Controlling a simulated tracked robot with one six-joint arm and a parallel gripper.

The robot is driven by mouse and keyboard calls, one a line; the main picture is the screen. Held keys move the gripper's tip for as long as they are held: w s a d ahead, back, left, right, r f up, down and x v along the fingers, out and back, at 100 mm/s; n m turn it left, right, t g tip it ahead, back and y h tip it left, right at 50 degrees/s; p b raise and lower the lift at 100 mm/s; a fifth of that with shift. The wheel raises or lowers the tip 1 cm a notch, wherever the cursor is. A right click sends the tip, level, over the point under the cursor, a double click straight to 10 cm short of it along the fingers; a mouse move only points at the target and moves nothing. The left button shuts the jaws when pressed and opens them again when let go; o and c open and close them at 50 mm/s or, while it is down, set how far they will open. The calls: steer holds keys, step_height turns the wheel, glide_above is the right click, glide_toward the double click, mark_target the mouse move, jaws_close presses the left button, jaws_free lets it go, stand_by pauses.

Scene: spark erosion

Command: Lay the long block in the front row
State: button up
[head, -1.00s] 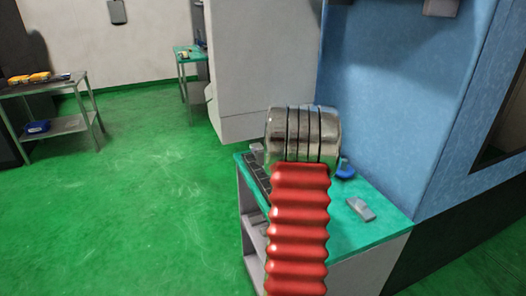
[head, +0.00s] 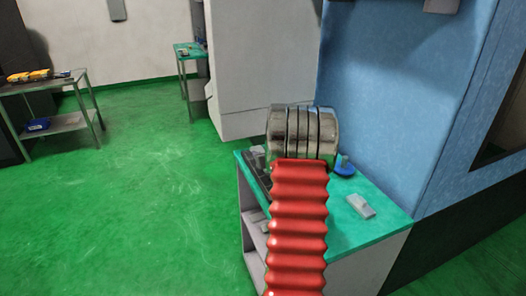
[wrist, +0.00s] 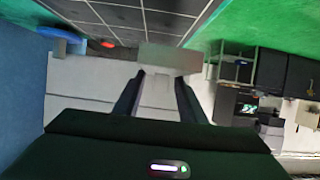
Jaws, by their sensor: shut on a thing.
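In the wrist view, my gripper (wrist: 160,77) is shut on a pale grey long block (wrist: 172,58), which lies crosswise at the fingertips. A dark tray with a grid of compartments (wrist: 132,19) shows beyond the block, and the block appears apart from it. In the head view, the tray (head: 252,167) is at the left end of the teal-topped bench (head: 345,237), partly hidden by my arm. My gripper is hidden behind my arm there. Which compartments form the front row cannot be told.
A loose grey block (head: 360,206) lies on the bench at the right, with a round blue object (head: 345,167) behind it. A blue wall (head: 390,100) rises behind the bench. Open green floor (head: 150,220) lies to the left, with a side table (head: 60,125) farther off.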

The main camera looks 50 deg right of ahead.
steer(key=shift+f, duration=2.45)
steer(key=o, duration=1.5)
steer(key=shift+c, duration=0.2)
steer(key=shift+f, duration=0.15)
steer(key=shift+r, duration=5.6)
